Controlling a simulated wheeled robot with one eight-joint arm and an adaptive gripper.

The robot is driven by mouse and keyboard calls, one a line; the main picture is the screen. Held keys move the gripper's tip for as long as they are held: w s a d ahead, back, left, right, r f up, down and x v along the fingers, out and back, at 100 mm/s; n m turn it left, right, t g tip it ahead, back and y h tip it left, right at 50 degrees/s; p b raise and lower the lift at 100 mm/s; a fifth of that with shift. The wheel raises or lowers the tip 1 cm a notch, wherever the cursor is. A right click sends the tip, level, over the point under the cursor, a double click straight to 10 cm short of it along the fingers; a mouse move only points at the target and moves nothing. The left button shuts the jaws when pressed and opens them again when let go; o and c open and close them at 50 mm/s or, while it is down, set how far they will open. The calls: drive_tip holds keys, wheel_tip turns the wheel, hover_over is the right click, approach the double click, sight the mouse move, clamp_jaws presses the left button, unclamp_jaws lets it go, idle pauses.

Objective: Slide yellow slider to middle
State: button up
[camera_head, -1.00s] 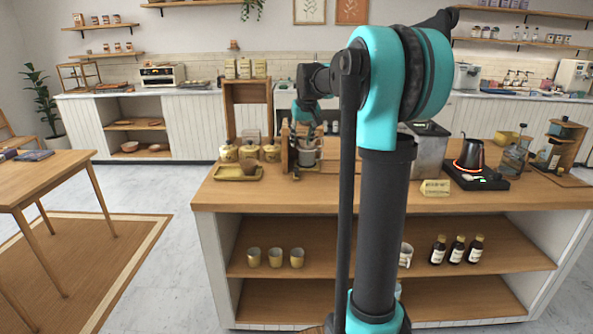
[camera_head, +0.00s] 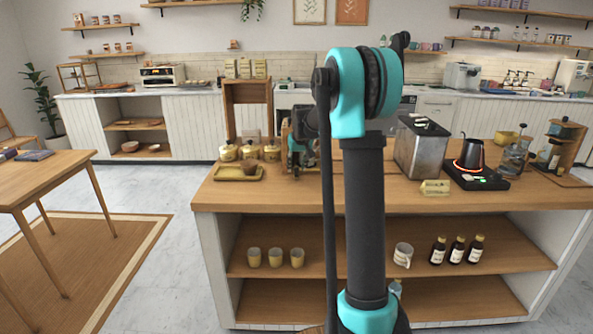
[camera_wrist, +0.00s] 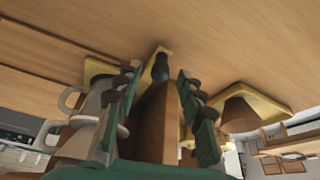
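In the wrist view my gripper (camera_wrist: 158,98) is open, with a green finger on each side of a brown wooden upright (camera_wrist: 155,125). The upright has a dark rounded tip (camera_wrist: 160,68), and a yellow piece (camera_wrist: 152,53) shows behind that tip. I cannot tell for sure whether this yellow piece is the slider. No contact between the fingers and the upright is clear. In the head view my gripper (camera_head: 298,150) is low at the wooden stand (camera_head: 285,145) on the counter, partly hidden by my arm. No slider can be made out there.
A yellow tray (camera_head: 222,176) with a brown bowl (camera_head: 250,168) lies left of the stand. Several yellow-tan jars (camera_head: 250,152) stand behind it. In the wrist view a white vessel with a handle (camera_wrist: 92,100) is close beside the left finger. A metal bin (camera_head: 420,155) stands right of my arm.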

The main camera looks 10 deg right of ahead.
drive_tip(key=shift+x, duration=1.1)
drive_tip(key=shift+c, duration=0.6)
clamp_jaws()
